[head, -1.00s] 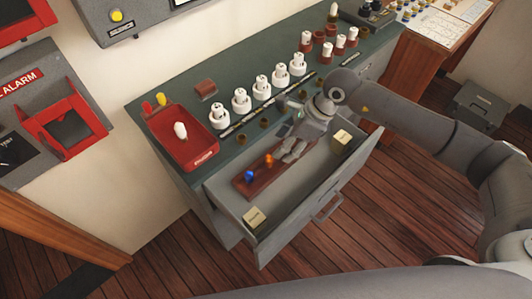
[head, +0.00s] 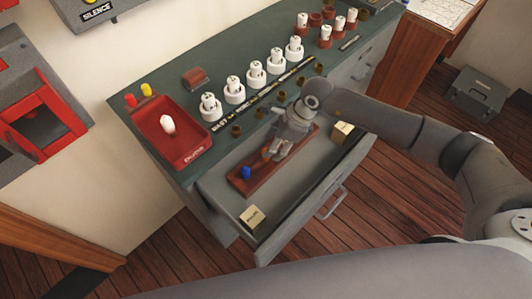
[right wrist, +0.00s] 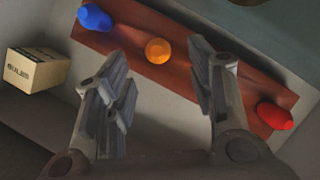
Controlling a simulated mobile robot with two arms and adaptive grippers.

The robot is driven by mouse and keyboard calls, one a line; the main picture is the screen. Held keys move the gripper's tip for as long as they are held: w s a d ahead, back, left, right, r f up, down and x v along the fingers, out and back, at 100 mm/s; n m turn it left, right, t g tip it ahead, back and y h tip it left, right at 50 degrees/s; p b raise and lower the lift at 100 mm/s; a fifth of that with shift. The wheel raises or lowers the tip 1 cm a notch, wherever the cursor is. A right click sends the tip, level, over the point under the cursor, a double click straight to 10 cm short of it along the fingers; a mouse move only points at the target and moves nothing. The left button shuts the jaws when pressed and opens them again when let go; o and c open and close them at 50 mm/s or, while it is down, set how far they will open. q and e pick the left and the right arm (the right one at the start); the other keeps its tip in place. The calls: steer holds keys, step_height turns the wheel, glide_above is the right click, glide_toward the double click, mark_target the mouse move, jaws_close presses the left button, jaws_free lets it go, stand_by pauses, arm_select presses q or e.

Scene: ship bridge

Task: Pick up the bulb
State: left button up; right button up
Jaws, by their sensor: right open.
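In the open drawer, a wooden strip (head: 240,185) holds coloured bulb-shaped pieces. The blue one (head: 246,172) stands at the left end; it also shows in the right wrist view (right wrist: 95,17). The orange one (right wrist: 158,50) is in the middle and the red one (right wrist: 273,115) at the other end. My right gripper (head: 272,152) is over the strip; in the right wrist view its spread fingers (right wrist: 160,62) are empty, with the orange piece seen between their tips, apparently untouched. In the head view the gripper mostly hides the orange piece. A white bulb (head: 167,124) lies in a red tray (head: 190,157).
Small cartons (head: 253,217) (head: 343,130) sit at both drawer ends; one, in the right wrist view (right wrist: 36,70), reads "BULB". The drawer front (head: 300,222) sticks out over the floor. White bulbs in holders (head: 235,90) line the green counter above.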

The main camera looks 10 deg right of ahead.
steer(key=p+x, duration=0.1)
steer(key=x, duration=0.3)
steer(key=shift+a+p, duration=0.3)
steer(key=shift+p, duration=0.05)
steer(key=shift+w+f, duration=0.1)
steer(key=shift+f, duration=0.3)
steer(key=c, duration=0.9)
